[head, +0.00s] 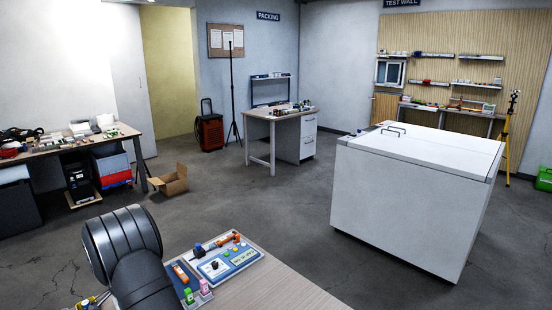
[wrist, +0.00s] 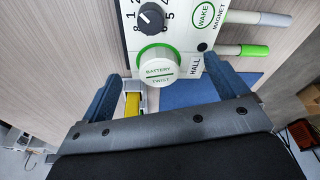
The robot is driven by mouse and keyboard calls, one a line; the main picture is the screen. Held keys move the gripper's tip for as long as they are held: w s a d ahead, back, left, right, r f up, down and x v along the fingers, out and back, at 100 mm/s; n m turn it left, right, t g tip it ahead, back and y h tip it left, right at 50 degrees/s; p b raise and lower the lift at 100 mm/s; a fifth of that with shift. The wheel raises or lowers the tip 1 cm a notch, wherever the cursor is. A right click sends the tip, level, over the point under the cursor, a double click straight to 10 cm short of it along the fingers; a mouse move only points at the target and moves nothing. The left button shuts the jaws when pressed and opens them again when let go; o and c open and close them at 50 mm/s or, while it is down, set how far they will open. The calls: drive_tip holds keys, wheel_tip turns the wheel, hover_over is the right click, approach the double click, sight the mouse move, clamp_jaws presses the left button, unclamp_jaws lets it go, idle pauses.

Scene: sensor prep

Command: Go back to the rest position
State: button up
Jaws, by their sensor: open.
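My gripper (wrist: 162,66) is open in the wrist view, with its two blue fingers apart. A round white cap (wrist: 158,70) marked BATTERY TWIST, with a green line and green edge, shows between the fingertips. I see gaps on both sides of it and no contact. How far the fingertips are above it is hard to tell. The cap is on a white panel (wrist: 190,38) with a black numbered dial (wrist: 151,18) and a round WAKE button (wrist: 204,15). In the head view my dark arm reaches over the near table, and my gripper is hidden.
A blue-and-white device (head: 228,264) and small coloured parts lie on the near wooden table (head: 285,290). Beside the panel are a green-tipped rod (wrist: 250,50) and a yellow piece (wrist: 132,103). A large white chest (head: 400,205) stands to the right, with open floor between.

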drive_tip(key=n+y, duration=0.1)
drive_tip(key=n, duration=0.5)
drive_tip(key=shift+n, duration=0.4)
drive_tip(key=shift+r, duration=0.45)
idle(2.0)
